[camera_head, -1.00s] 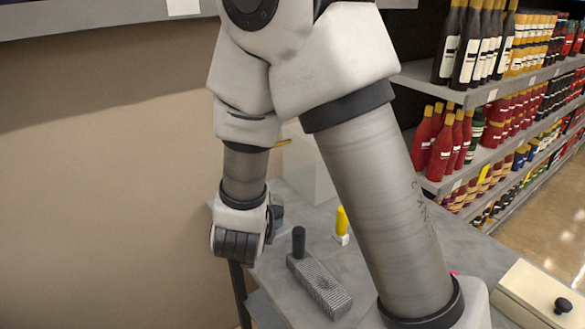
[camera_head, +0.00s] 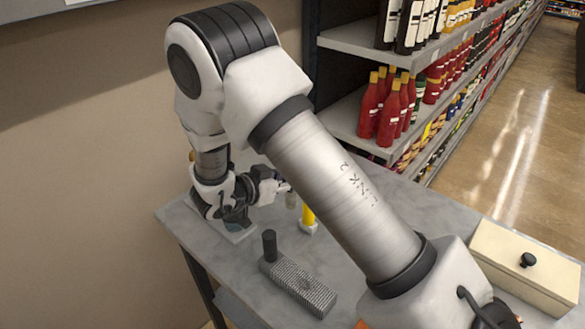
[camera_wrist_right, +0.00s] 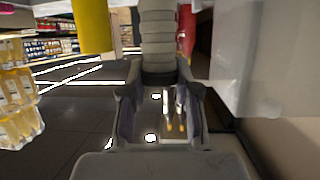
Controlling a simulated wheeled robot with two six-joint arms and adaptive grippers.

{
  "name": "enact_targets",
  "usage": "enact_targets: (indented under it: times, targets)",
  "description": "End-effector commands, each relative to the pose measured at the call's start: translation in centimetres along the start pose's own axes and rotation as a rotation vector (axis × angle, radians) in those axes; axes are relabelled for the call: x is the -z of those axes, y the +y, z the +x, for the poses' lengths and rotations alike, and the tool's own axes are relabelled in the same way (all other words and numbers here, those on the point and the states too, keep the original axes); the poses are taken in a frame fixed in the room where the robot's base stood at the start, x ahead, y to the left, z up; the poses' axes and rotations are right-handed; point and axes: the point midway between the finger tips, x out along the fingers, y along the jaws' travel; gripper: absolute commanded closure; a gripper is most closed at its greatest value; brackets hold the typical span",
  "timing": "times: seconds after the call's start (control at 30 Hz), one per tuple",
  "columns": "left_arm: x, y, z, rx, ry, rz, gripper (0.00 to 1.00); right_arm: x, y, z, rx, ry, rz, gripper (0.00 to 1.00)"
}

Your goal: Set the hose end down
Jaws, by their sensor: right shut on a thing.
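A ribbed grey hose end (camera_wrist_right: 158,38) stands out between the fingers of my right gripper (camera_wrist_right: 158,75) in the wrist view. In the head view my right gripper (camera_head: 276,187) is above the back part of the grey table (camera_head: 235,262), its fingers pointing right. The small greyish piece at its tip (camera_head: 291,199) seems to be the hose end, held beside a yellow upright piece (camera_head: 308,214). The contact at the fingertips is small and partly hidden. My left gripper is in neither current view.
A ridged grey block with a black knob (camera_head: 300,285) lies on the table in front. A cream box with a black knob (camera_head: 525,272) is at the right. Shelves with bottles (camera_head: 385,110) stand behind, and a wall is at the left. My right arm crosses over the table.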

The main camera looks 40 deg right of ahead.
Motion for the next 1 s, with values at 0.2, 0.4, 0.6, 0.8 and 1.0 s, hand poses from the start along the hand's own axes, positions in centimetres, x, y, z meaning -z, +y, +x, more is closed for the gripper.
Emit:
enact_targets:
  times: [0.2,0.4,0.6,0.8,1.0]
  targets:
    - [0.1,0.0,-0.4,0.000,0.001,0.000,0.43,-3.5,0.0,1.4,-0.001,0.000,-0.003,1.00]
    - [0.0,0.0,-0.4,0.000,0.001,0.000,0.43,-4.0,0.0,1.6,0.000,0.000,0.001,1.00]
    - [0.0,0.0,-0.2,0.000,0.001,0.000,0.43,-4.4,0.0,1.7,0.000,0.000,0.000,1.00]
    - [0.0,0.0,-0.3,0.000,0.001,0.000,0.43,-4.3,0.0,1.7,0.000,0.000,0.000,0.44]
    - [0.0,0.0,-0.4,0.000,0.001,0.001,0.43,-4.1,0.0,1.6,0.001,0.000,0.001,0.44]
